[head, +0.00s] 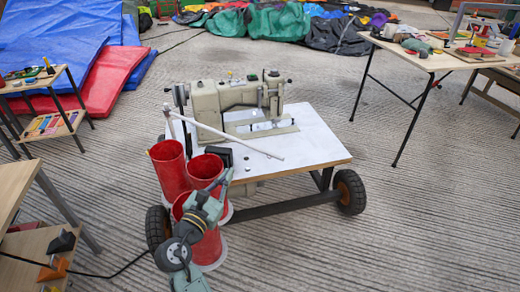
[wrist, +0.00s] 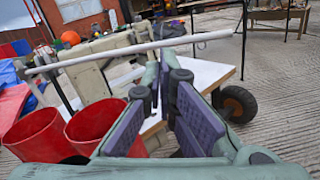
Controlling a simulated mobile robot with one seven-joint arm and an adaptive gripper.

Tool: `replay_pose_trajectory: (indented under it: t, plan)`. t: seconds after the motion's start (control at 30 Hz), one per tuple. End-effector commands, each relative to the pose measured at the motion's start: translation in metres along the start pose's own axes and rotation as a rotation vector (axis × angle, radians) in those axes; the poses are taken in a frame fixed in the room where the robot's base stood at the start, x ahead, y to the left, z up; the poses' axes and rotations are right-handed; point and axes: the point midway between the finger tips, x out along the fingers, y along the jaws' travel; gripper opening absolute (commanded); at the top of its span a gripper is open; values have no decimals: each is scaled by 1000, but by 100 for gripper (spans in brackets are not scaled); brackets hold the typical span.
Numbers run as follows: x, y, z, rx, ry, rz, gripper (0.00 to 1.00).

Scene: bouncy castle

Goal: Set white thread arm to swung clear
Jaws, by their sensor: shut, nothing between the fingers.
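My gripper (head: 224,179) is at the table's near edge, below the rod in the head view. In the wrist view my gripper (wrist: 163,88) is shut and empty, its fingertips pointing up toward the rod; contact cannot be told.
Several red buckets (head: 168,170) cluster at the table's near left corner, around my arm. The white table top (head: 310,135) stands on a wheeled frame with black tyres (head: 350,192). Side tables (head: 430,60) stand at right and left.

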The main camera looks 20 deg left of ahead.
Motion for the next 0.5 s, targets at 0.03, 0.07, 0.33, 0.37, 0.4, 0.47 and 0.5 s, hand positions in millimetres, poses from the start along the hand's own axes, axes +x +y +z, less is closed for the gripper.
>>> replay_pose_trajectory:
  t: [0.03,0.07,0.33,0.37,0.4,0.47,0.5]
  plan:
    - [-2,-13,-5,-93,-4,-43,0]
    - [-2,-19,-7,-138,-7,-64,0]
    - [15,-34,-8,-235,-16,-111,0]
    - [20,-34,-8,-235,-17,-110,0]
    - [28,-35,-8,-234,-17,-110,0]
    - [41,-36,-7,-233,-17,-110,0]
    - [50,-38,-7,-232,-17,-111,0]
